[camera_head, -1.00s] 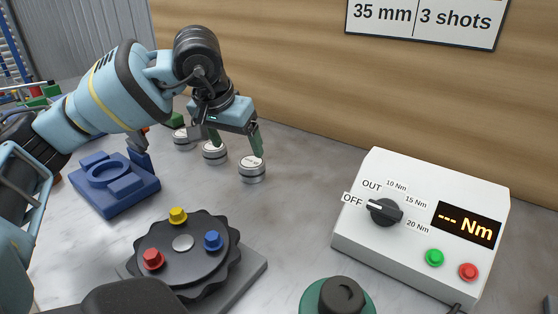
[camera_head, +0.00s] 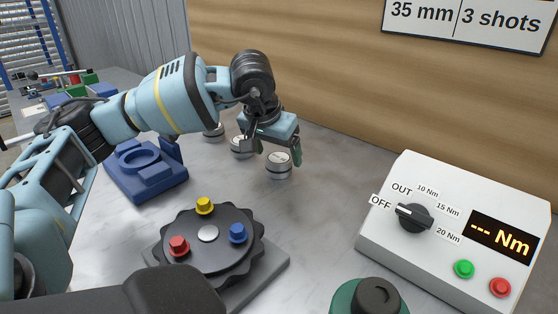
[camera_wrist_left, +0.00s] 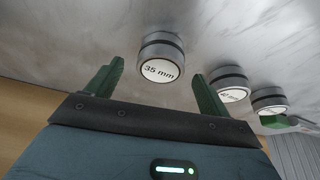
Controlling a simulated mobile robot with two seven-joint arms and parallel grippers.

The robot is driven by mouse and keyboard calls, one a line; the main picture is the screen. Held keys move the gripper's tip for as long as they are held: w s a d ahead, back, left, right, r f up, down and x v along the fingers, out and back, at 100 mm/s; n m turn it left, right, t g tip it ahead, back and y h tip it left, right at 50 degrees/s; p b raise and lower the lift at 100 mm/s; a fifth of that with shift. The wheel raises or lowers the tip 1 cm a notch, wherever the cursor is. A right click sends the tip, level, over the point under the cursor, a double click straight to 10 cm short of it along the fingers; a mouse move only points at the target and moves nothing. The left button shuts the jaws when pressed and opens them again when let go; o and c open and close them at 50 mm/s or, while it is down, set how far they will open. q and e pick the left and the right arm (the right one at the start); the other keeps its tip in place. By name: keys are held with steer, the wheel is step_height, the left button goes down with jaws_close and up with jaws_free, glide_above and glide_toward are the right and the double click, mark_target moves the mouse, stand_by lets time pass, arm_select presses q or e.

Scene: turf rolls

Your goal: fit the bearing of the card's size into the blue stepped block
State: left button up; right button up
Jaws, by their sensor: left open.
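The wall card (camera_head: 470,25) reads "35 mm" and "3 shots". Three silver bearings stand in a row: the nearest (camera_head: 279,168), a middle one (camera_head: 240,150) and a far one (camera_head: 213,132). The blue stepped block (camera_head: 150,183), with a round recess, lies left of the bearings. My right gripper is out of view.
A black turntable (camera_head: 210,262) with red, yellow and blue knobs stands in front. A white torque box (camera_head: 385,240) with a dial stands at right, and a green round base with a black knob (camera_head: 375,292) at the bottom. Bare table lies between bearings and box.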

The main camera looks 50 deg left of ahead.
mark_target(277, 158)
arm_select(q)
steer(key=shift+x, duration=0.95)
steer(key=shift+s, duration=0.1)
steer(key=c, duration=1.3)
step_height(277, 158, up, 10)
steer(key=p, duration=0.1)
